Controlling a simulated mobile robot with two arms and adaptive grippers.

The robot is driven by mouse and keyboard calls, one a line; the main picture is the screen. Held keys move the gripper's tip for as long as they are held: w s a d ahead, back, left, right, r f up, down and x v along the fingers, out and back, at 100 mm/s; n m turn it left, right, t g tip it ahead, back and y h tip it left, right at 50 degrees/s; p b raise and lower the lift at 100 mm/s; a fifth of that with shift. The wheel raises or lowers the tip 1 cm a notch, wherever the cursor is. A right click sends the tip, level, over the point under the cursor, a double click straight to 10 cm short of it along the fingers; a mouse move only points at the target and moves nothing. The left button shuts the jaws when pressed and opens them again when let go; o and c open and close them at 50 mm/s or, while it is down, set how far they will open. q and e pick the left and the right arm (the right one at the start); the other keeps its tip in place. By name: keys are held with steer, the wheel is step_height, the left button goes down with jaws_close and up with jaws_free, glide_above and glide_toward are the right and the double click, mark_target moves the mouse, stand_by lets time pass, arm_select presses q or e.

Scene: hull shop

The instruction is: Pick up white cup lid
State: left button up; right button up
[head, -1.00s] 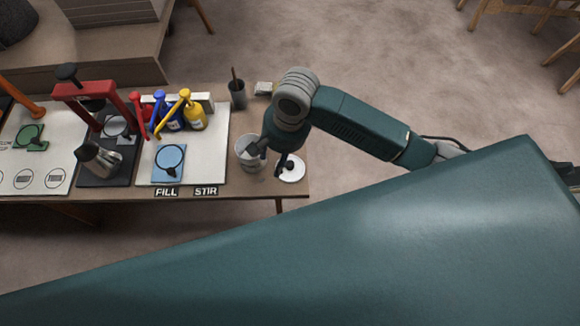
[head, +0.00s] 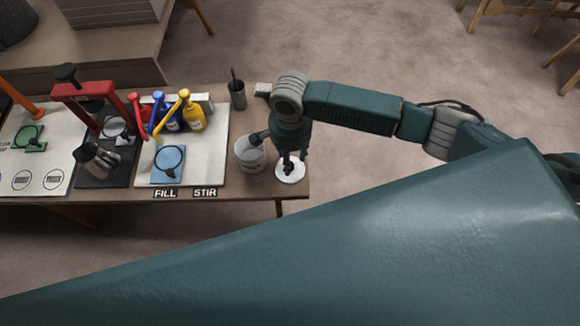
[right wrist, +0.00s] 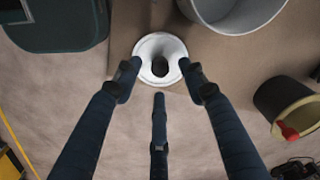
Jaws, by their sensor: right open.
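The white cup lid (head: 290,172) lies on the table near its right front corner. In the right wrist view the lid (right wrist: 149,46) is a white disc with a dark opening or knob at its middle. My right gripper (head: 291,160) is directly over the lid, pointing down. In the right wrist view its fingers (right wrist: 158,80) are spread open, with the lid between and beyond their tips. I cannot tell whether the fingers touch it. My left gripper is not in view.
A white bucket (head: 249,158) stands just left of the lid. A dark cup with a stick (head: 237,95) and a small pale block (head: 263,90) are behind. Further left are a white board (head: 217,150), pump bottles (head: 193,118) and a metal pitcher (head: 97,160).

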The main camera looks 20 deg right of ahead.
steer(key=shift+f, duration=1.25)
steer(key=c, duration=0.9)
steer(key=shift+r, duration=0.1)
